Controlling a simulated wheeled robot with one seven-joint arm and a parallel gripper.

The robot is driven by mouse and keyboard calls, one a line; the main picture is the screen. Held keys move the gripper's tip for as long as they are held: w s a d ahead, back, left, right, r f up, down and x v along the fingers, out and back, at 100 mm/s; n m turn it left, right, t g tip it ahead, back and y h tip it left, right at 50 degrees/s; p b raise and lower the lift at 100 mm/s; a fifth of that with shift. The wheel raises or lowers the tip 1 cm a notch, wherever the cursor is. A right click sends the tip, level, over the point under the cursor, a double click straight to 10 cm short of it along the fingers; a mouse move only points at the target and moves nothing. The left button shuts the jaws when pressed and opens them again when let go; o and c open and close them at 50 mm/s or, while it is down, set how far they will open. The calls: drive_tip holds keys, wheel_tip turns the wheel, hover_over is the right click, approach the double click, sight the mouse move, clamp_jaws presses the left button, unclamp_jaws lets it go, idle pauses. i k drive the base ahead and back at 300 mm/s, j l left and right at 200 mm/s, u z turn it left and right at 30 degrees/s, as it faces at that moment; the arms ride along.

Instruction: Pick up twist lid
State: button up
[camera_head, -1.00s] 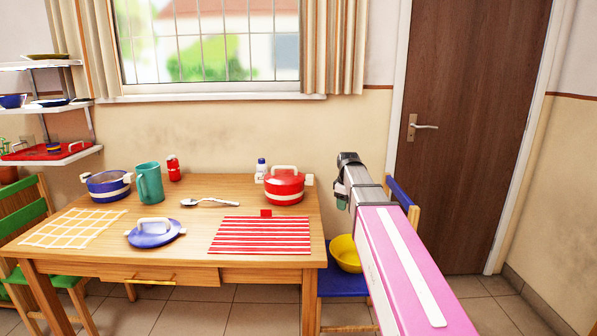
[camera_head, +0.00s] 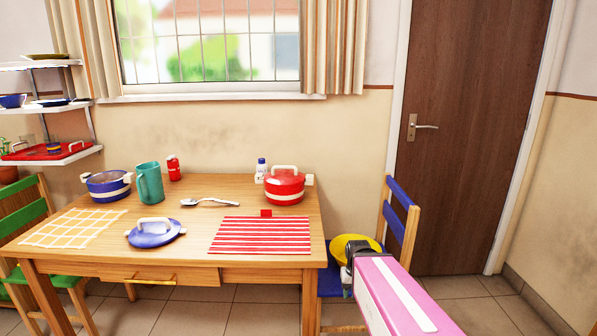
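A blue lid with a white handle (camera_head: 155,234) lies on the near part of the wooden table. A red pot (camera_head: 285,190) stands at the table's right side with a red lid and white handle on top. I cannot tell which of these is the twist lid. My gripper (camera_head: 347,282) is low at the table's right side, in front of a blue chair seat and a yellow bowl (camera_head: 350,241). It is apart from both lids. Its fingers are too small and covered to tell whether they are open.
The table (camera_head: 200,270) also holds a blue pot (camera_head: 107,185), a teal pitcher (camera_head: 150,184), a red can, a spoon, a small bottle and a red-striped mat (camera_head: 260,236). A blue-backed chair (camera_head: 401,215) stands right of the table. Shelves hang at the left.

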sight(148, 233)
drive_tip(key=k+l+u, duration=0.25)
drive_tip(key=k+j+u, duration=0.1)
drive_tip(key=u, duration=0.3)
drive_tip(key=k+j+u, duration=0.1)
drive_tip(key=u, duration=0.35)
drive_tip(key=j+u, duration=0.15)
drive_tip(key=u, duration=0.25)
drive_tip(key=i, duration=0.25)
